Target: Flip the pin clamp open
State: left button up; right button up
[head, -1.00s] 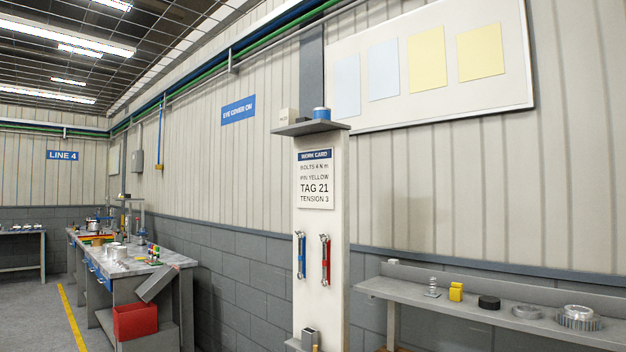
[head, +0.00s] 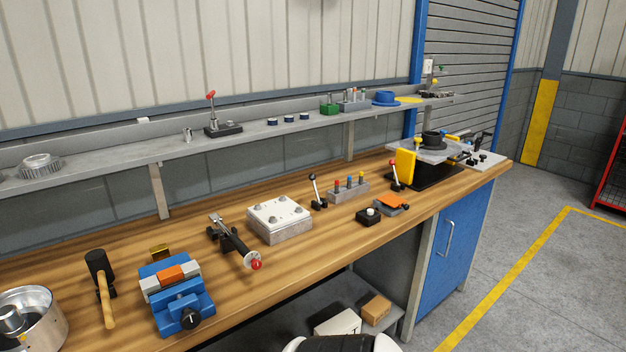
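No label marks the pin clamp, so I cannot tell for sure which device it is. A black lever device with a red ball end (head: 235,240) lies low on the wooden bench (head: 330,235), left of a bolted plate block. A small clamp with an upright black-knobbed lever (head: 316,192) stands beside a grey block of coloured pins (head: 349,190). Another with an upright orange-red handle (head: 396,176) stands further right by a yellow plate. At the far right end, a fixture with a black round part (head: 434,140) has small handles beside it. Neither gripper is in view.
A blue vise (head: 177,295), a mallet (head: 101,285) and a metal bowl (head: 35,320) crowd the bench's left. A bolted plate block (head: 280,220) sits mid-bench. A shelf (head: 270,134) runs behind. Open floor (head: 540,270) lies right of the blue cabinet (head: 453,240).

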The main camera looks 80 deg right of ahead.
aim_at(312, 177)
jog(key=l+z, duration=0.15)
jog(key=z, duration=0.3)
jog(key=l+z, duration=0.15)
jog(key=z, duration=0.25)
jog(key=l+z, duration=0.15)
jog(key=z, duration=0.3)
jog(key=i+l+z, duration=0.1)
jog(key=z, duration=0.3)
jog(key=i+l+z, duration=0.7)
jog(key=i+l, duration=0.4)
jog(key=i, duration=0.1)
